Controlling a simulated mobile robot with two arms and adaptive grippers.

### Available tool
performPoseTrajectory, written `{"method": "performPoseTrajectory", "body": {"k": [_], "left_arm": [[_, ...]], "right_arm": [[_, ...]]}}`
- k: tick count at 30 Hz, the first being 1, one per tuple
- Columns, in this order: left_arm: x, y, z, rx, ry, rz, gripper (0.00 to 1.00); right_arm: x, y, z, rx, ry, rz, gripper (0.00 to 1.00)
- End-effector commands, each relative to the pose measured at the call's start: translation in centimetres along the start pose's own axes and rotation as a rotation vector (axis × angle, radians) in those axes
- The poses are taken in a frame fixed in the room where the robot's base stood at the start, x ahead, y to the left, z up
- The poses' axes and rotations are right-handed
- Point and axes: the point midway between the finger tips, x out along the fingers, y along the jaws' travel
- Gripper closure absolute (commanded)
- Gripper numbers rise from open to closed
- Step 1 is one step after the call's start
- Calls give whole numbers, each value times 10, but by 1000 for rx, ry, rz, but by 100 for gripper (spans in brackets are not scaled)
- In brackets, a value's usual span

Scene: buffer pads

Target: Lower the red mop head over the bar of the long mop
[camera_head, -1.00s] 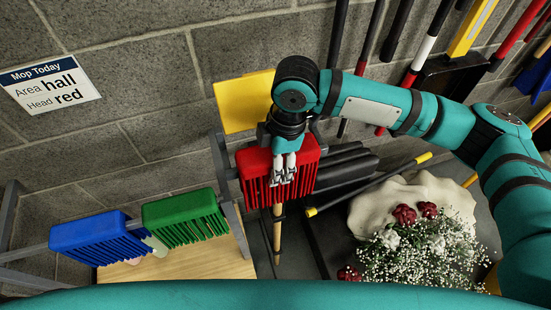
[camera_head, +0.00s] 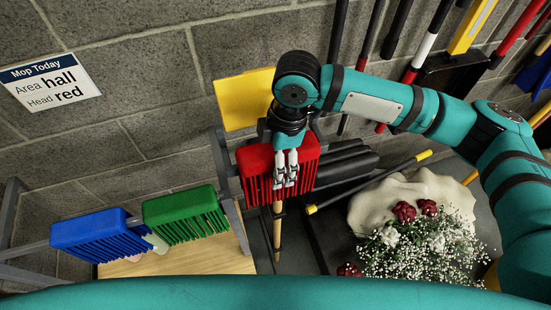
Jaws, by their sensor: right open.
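The red mop head (camera_head: 253,164) hangs with its fringe downward near the middle of the view, beside the end of the grey rack. A wooden pole (camera_head: 277,232) shows below it, in line with it; the bar of the long mop is hidden, so I cannot tell how the head sits on it. My right gripper (camera_head: 286,178) points down in front of the red head, its light fingertips open over the fringe and very near or touching it. My left gripper is not in view.
Blue (camera_head: 100,238) and green (camera_head: 185,215) mop heads hang on the grey rack at left. A yellow panel (camera_head: 243,100) is behind my right wrist. A pale cloth (camera_head: 375,205) and flowers (camera_head: 425,245) lie at right.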

Motion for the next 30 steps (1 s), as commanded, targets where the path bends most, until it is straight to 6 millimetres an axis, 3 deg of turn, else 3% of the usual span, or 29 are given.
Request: {"method": "performPoseTrajectory", "body": {"k": [9, 15, 21, 30], "left_arm": [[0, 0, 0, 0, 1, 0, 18], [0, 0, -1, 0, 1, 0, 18], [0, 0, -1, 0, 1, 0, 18], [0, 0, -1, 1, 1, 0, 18]], "right_arm": [[-66, 1, 0, 0, 1, 5, 17], [-98, 1, 0, 0, 0, 2, 17], [-111, 0, 0, -1, 0, 0, 17], [-111, 0, 0, -1, 0, 0, 17]]}}
